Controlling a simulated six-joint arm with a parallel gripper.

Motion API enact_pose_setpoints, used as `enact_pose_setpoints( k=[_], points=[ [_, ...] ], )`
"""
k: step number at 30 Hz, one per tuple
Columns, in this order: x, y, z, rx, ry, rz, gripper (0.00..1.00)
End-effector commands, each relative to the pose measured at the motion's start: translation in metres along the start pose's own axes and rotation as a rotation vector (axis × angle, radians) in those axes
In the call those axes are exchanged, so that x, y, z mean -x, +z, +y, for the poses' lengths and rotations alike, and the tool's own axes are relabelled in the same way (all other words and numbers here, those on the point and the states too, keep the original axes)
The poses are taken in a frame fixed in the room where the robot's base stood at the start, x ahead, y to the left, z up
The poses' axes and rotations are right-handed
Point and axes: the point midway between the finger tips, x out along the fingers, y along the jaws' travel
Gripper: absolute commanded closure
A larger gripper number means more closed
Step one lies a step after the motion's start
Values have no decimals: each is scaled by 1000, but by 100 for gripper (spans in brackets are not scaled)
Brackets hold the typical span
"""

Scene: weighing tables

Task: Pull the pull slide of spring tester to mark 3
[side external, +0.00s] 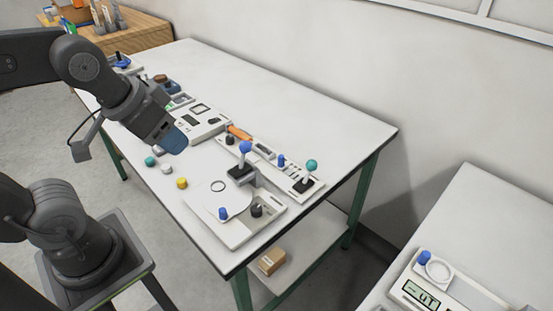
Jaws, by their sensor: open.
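My gripper (174,141) hangs in the air over the left part of the white table, with bluish fingertips pointing down and right. It is open, and no object shows between the fingers. A long narrow panel (268,152) lies behind the front devices, with an orange bar (238,132) and a teal-knobbed lever (311,166). A blue-knobbed lever (245,148) stands on a dark block in front of it. I cannot tell which device is the spring tester, and no slide marks are readable. My gripper is apart from all of these.
A white plate device (240,232) with a blue knob (223,213) and a dark knob sits at the near corner. Small teal, white and yellow pieces (182,183) lie along the front edge. The table's back right (330,125) is clear. A second table (500,215) holds a display device.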

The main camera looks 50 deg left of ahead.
Motion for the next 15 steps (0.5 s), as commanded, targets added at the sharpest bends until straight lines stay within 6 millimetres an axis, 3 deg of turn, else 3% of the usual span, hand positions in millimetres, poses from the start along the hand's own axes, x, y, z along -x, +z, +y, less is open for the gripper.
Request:
enact_pose_setpoints(
  k=[4, 8, 15],
  points=[
    [-4, -29, -2, 126, -8, -47, 54],
    [-17, -71, -4, 324, -28, -108, 54],
    [-68, -144, -13, 708, -97, -217, 54]
  ],
)
